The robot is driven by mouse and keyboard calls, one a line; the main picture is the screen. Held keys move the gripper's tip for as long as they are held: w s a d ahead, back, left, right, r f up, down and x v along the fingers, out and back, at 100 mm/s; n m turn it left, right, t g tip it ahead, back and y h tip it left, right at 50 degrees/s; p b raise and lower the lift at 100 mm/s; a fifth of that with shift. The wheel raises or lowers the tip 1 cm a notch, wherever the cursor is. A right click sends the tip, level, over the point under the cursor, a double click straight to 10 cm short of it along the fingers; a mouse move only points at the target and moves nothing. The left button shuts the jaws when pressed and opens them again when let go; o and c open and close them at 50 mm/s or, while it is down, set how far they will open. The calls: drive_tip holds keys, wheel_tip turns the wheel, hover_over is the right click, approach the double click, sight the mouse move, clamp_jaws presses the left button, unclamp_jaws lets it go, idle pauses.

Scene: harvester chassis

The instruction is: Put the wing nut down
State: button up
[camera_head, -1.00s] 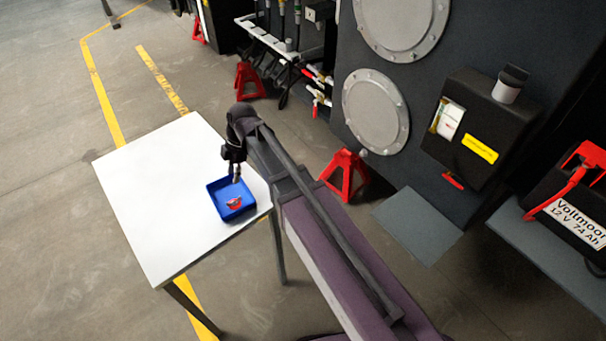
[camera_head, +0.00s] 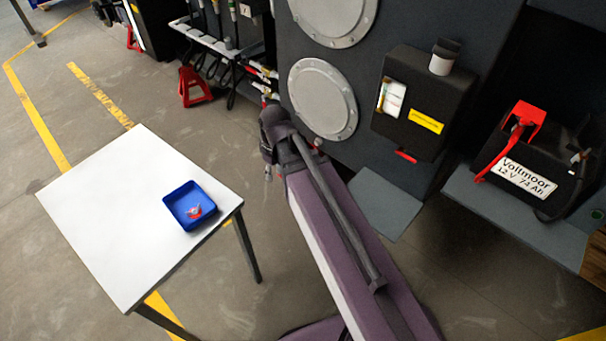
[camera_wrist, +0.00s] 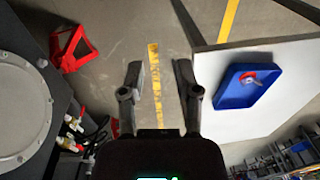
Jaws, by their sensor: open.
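The wing nut (camera_head: 195,211), small and red with a greyish part, lies in a blue tray (camera_head: 177,196) on the white table. It also shows in the wrist view (camera_wrist: 250,77), inside the blue tray (camera_wrist: 232,99). My gripper (camera_wrist: 157,75) is open and empty in the wrist view, with bare floor between its fingers. The tray is to the right of the fingers there. In the head view my arm's end is right of the table, and its fingers are mostly hidden.
The white table (camera_head: 110,215) is mostly bare around the tray. A dark chassis wall with round grey covers (camera_head: 322,98) stands close behind my arm. A red jack stand (camera_head: 194,86) is on the floor. A Voltmoor battery (camera_head: 528,178) sits at the right.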

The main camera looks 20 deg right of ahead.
drive_tip(key=s+d+m+h, duration=0.1)
drive_tip(key=s+d+m, duration=0.2)
drive_tip(key=d+m, duration=0.3)
drive_tip(key=shift+s+d, duration=0.15)
drive_tip(key=shift+d, duration=0.65)
